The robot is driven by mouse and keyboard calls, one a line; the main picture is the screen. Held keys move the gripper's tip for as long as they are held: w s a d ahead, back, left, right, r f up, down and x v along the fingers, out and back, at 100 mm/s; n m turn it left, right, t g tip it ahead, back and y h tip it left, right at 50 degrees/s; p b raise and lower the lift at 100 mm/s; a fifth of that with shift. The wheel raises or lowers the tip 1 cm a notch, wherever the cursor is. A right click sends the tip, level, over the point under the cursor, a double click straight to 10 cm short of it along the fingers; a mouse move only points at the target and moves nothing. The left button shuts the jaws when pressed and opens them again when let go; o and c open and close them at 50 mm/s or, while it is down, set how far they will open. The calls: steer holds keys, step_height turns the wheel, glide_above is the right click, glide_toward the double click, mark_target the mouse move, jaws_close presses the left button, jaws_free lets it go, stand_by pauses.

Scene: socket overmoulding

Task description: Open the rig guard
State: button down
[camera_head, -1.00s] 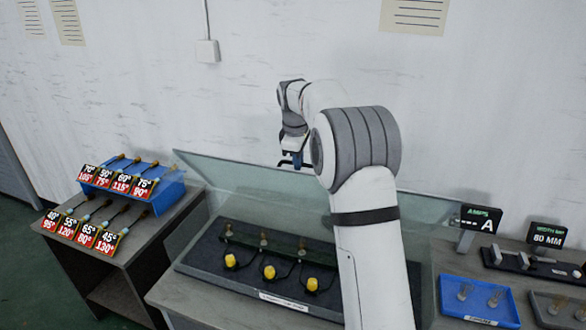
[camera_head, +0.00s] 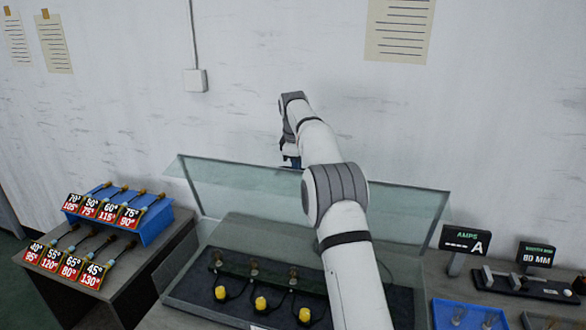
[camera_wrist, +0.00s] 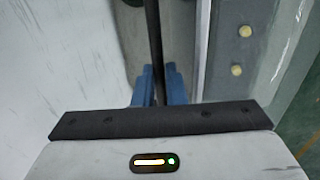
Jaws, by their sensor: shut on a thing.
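The rig guard (camera_head: 240,185) is a clear pane standing raised and tilted at the back of the rig, near the wall. My gripper (camera_head: 291,160) is at the guard's top edge in the head view, partly hidden by my own arm. In the wrist view my gripper's blue fingers (camera_wrist: 156,86) are closed on a dark bar (camera_wrist: 155,35), which appears to be the guard's handle. Under the guard, the rig's dark bed (camera_head: 205,291) holds yellow pieces (camera_head: 261,303) with black leads, and a green strip behind them.
A blue rack (camera_head: 157,221) with several angle-labelled tools stands on a side table at left. At right are an AMPS sign (camera_head: 466,240), a blue tray (camera_head: 440,319) and an 80 MM display (camera_head: 536,255). The wall is close behind the guard.

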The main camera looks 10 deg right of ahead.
steer(key=shift+f, duration=0.5)
steer(key=c, duration=2)
jaws_free()
steer(key=o, duration=0.4)
steer(key=shift+w+f, duration=0.15)
steer(key=shift+w, duration=0.3)
steer(key=shift+c, duration=0.2)
steer(key=shift+o, duration=0.7)
steer(key=shift+s+r, duration=0.3)
steer(key=shift+r, duration=0.05)
steer(key=shift+w, duration=0.1)
steer(key=shift+r, duration=0.25)
steer(key=v, duration=0.7)
steer(key=shift+r, duration=0.2)
